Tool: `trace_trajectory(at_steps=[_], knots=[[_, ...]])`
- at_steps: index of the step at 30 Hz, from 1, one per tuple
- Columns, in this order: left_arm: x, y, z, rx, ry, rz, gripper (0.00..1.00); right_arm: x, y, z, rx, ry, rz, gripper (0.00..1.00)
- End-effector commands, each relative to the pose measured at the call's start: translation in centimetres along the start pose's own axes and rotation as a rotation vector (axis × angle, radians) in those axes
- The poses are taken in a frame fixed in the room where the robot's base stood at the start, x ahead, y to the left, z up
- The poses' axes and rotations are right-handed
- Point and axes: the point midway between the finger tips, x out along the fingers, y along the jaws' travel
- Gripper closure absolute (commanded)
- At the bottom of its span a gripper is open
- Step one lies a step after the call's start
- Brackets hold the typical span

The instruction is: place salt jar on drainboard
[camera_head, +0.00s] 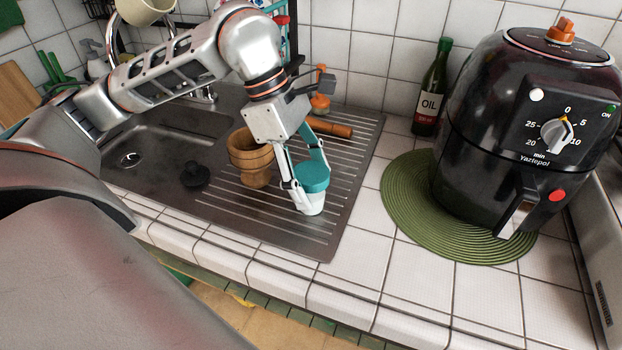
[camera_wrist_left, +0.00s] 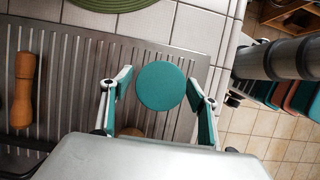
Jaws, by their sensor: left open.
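The salt jar (camera_head: 312,200), white with a teal lid, appears to stand upright on the ribbed steel drainboard (camera_head: 285,225), near its front right part. Its round lid (camera_wrist_left: 161,86) shows from above in the left wrist view, over the drainboard (camera_wrist_left: 75,75). My left gripper (camera_head: 305,182) points down at the jar in the head view. In the left wrist view its fingers (camera_wrist_left: 160,98) are open, one on each side of the lid with visible gaps. The jar's base is partly hidden by a finger in the head view. My right gripper is not in view.
A wooden mortar (camera_head: 250,150) stands just left of the gripper. A wooden pestle (camera_head: 330,127) and an orange bottle (camera_head: 320,98) are behind. An oil bottle (camera_head: 431,90) and a black air fryer (camera_head: 520,130) on a green mat (camera_head: 410,210) stand right. The front tiles are clear.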

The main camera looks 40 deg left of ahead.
Motion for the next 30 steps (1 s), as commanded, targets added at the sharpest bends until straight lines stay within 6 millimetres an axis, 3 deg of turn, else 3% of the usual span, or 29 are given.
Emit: trace_trajectory(at_steps=[15, 21, 30], knots=[[-9.8, 0.1, 0.1, -0.002, -0.001, 0.005, 0.4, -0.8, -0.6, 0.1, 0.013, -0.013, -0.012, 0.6], [-11.4, 0.0, 0.0, -0.002, 0.0, 0.002, 0.4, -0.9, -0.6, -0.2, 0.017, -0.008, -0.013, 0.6], [-11.5, 0.0, 0.0, -0.001, 0.0, 0.0, 0.4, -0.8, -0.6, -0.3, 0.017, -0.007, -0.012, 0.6]])
